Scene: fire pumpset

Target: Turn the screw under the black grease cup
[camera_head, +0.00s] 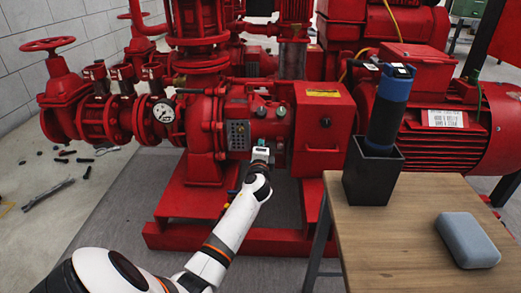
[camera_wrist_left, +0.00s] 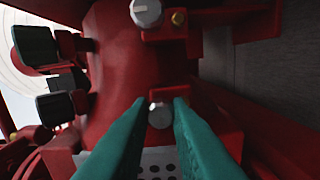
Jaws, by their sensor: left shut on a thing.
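A silver round screw head (camera_wrist_left: 160,116) sits on the red pump housing (camera_wrist_left: 120,60) in the left wrist view. My left gripper (camera_wrist_left: 160,106) has its two teal fingers on either side of this screw and is shut on it. Two black grease cups (camera_wrist_left: 57,108) stick out at the left of the left wrist view. In the head view my left gripper (camera_head: 260,154) reaches the front of the pump, below two small dark cups (camera_head: 262,112). The screw itself is hidden there. My right gripper is not in view.
A wooden table (camera_head: 400,240) at right holds a black holder (camera_head: 372,180) with a blue-black cylinder (camera_head: 389,110), and a grey case (camera_head: 467,240). Small parts lie on the left floor.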

